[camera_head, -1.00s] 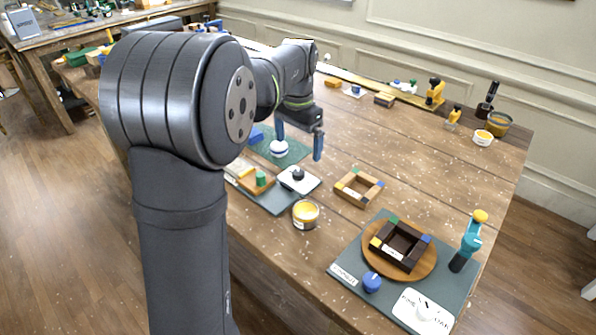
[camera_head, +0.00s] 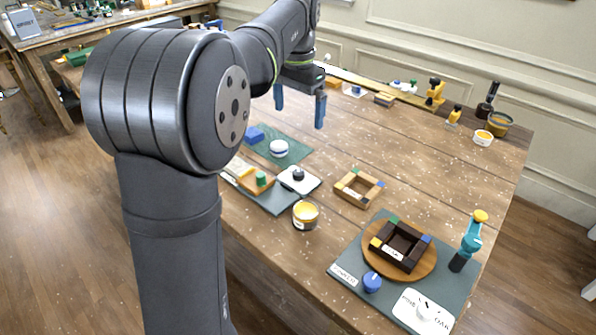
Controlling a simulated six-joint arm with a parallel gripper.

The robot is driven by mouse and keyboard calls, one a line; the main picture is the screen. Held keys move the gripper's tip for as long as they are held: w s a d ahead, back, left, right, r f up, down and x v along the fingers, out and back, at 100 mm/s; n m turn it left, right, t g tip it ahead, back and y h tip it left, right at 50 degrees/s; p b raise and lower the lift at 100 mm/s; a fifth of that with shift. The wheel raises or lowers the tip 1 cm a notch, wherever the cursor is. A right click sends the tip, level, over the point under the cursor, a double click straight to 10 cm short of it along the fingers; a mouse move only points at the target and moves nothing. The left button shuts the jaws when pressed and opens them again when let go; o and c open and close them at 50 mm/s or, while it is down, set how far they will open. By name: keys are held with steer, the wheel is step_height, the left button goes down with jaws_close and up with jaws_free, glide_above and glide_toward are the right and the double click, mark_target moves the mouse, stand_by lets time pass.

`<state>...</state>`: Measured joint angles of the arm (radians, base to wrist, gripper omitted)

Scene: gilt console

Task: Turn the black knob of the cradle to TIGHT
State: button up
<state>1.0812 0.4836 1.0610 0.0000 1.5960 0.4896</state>
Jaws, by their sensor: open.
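A small black knob (camera_head: 298,174) sits on a white dial plate (camera_head: 310,184) near the left front part of the table. Its pointer direction and any lettering are too small to read. Beside it, on a dark green mat, is a wooden fixture (camera_head: 258,185) with a green knob (camera_head: 261,178); it looks like the cradle. My gripper (camera_head: 300,108) has two blue fingers spread apart and empty. It hangs in the air above and beyond the black knob, clear of it. My arm's upper link hides part of the table's left side.
A white round piece (camera_head: 278,148) and a blue block (camera_head: 254,135) lie on a green mat behind the knob. A mat with a round turntable (camera_head: 427,262) is front right. The table's middle back is clear.

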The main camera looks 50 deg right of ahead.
steer(key=shift+r, duration=0.45)
